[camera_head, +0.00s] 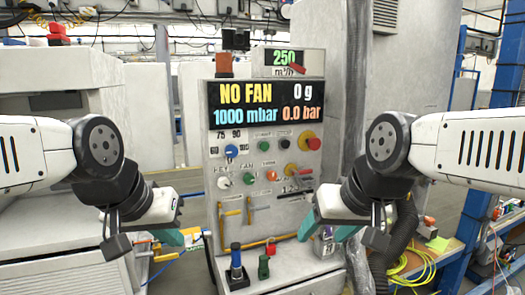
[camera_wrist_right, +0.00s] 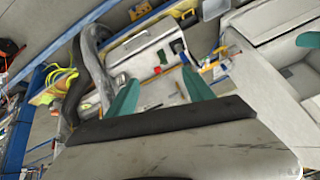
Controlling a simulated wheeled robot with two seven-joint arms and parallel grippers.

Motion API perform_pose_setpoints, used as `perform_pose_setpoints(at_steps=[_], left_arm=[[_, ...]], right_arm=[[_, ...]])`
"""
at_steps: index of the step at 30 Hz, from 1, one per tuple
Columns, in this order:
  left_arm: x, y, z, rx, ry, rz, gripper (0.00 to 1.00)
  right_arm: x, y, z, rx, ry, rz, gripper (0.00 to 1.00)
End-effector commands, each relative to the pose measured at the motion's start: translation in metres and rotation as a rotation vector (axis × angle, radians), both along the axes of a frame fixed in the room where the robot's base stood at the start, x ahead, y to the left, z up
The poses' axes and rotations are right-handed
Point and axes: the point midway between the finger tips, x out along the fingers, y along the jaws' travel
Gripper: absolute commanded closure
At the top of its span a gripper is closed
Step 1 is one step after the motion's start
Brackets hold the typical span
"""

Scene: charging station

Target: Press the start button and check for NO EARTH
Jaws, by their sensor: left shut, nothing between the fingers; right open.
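The control panel (camera_head: 225,190) stands upright in the middle of the head view. Its display (camera_head: 266,105) reads "NO FAN", "0 g", "1000 mbar" and "0.0 bar"; NO EARTH does not show. Most small labels are unreadable. My left gripper (camera_head: 170,237) is shut and empty, left of the panel. My right gripper (camera_head: 326,228) is open before its lower right; its teal fingers show in the right wrist view (camera_wrist_right: 162,92).
A small upper display (camera_head: 284,57) reads 250. A pale machine (camera_head: 60,265) stands at left.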

Motion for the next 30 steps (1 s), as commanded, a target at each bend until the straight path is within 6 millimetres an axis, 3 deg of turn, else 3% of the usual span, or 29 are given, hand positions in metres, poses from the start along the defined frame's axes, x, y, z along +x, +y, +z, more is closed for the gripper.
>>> perform_pose_setpoints(at_steps=[10,20,30], left_arm=[[0.0000,0.0000,0.0000,0.000,0.000,0.000,1.00],[0.0000,0.0000,0.0000,0.000,0.000,0.000,1.00],[0.0000,0.0000,0.0000,0.000,0.000,0.000,1.00]], right_arm=[[0.0000,0.0000,0.0000,0.000,0.000,0.000,0.39],[0.0000,0.0000,0.0000,0.000,0.000,0.000,1.00],[0.0000,0.0000,0.0000,0.000,0.000,0.000,1.00]])
